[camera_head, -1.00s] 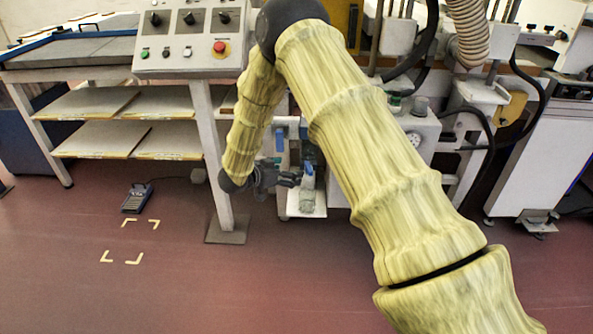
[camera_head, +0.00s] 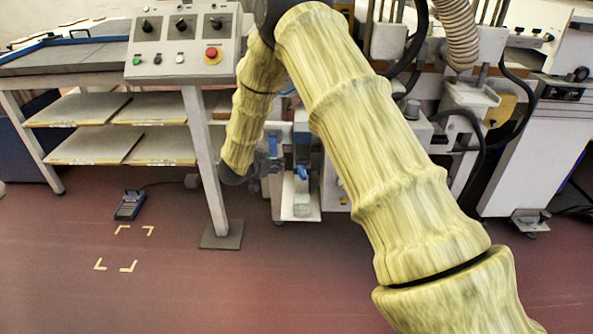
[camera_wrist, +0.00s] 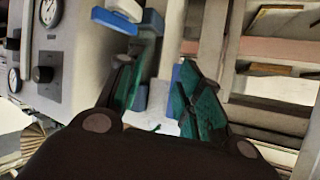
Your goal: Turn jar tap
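A clear jar (camera_head: 302,209) stands on a small white ledge beneath the machine in the head view. A blue tap lever (camera_head: 302,172) sits just above it and looks slanted. My gripper (camera_head: 270,164) is to the left of the tap, and a gap shows between them. In the wrist view my gripper (camera_wrist: 157,65) has its two green-padded fingers spread apart. Blue and white parts (camera_wrist: 175,75) show between and beyond the fingers; I cannot tell which of them is the tap. I see nothing held.
A control panel (camera_head: 183,42) with a red button overhangs at the left. A table leg (camera_head: 206,165) stands left of my gripper. Another upright blue part (camera_head: 272,146) is close by it. A gauge (camera_wrist: 47,12) and knob show in the wrist view.

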